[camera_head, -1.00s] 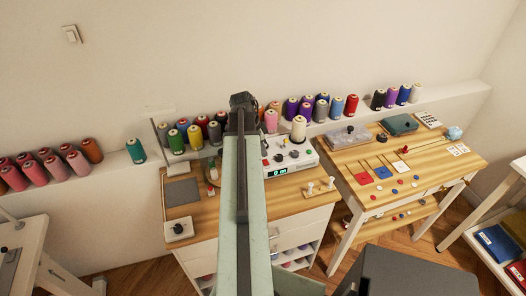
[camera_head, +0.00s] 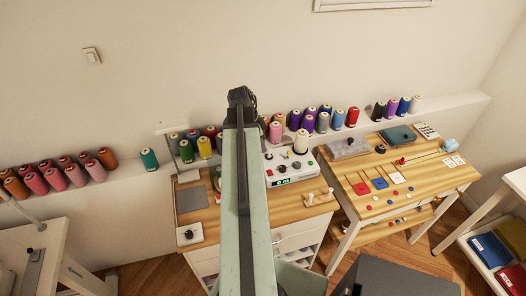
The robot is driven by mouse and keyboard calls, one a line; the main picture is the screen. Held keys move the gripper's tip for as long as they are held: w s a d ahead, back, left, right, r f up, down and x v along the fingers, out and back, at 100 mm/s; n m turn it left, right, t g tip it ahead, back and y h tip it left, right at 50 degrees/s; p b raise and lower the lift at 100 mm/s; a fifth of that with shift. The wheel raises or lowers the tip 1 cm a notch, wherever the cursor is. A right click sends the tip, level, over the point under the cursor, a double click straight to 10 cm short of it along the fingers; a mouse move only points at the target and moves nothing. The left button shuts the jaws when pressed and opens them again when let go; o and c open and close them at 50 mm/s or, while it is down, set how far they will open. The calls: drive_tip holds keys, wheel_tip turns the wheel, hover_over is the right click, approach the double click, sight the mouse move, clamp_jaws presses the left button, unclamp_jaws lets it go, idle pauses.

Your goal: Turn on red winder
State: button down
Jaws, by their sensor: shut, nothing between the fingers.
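A white winder machine (camera_head: 307,171) with a small green display (camera_head: 283,182) and several knobs stands on the wooden desk, right of my arm. A cream thread spool (camera_head: 301,142) stands upright on it. I cannot make out a red winder or a clear on/off mark; a tiny reddish spot shows on the machine's front. My gripper (camera_head: 240,98) is the dark end of my raised arm. In the picture it overlaps the wall and spool shelf, left of the machine. It is shut and empty. My arm hides the machine's left side and part of the desk.
A wall shelf (camera_head: 120,170) holds several coloured spools. A white box with a black knob (camera_head: 188,234) and a grey pad (camera_head: 192,200) are on the desk's left. A second table (camera_head: 437,181) with buttons and tools stands right. Wooden floor (camera_head: 150,278) shows below.

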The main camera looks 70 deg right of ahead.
sight(271, 174)
drive_tip(key=b+x, duration=0.9)
drive_tip(key=a+b+x, duration=0.1)
drive_tip(key=b+x, duration=0.3)
drive_tip(key=shift+w+d+f, duration=0.1)
drive_tip(key=shift+w+f, duration=0.2)
drive_tip(key=shift+f, duration=0.2)
drive_tip(key=shift+b, duration=0.3)
drive_tip(key=shift+f, duration=0.1)
drive_tip(key=shift+s+f+b, duration=0.1)
drive_tip(key=shift+f+b, duration=0.25)
drive_tip(key=shift+b, duration=0.05)
drive_tip(key=shift+a+r, duration=0.2)
drive_tip(key=shift+a, duration=0.05)
drive_tip(key=shift+d, duration=0.1)
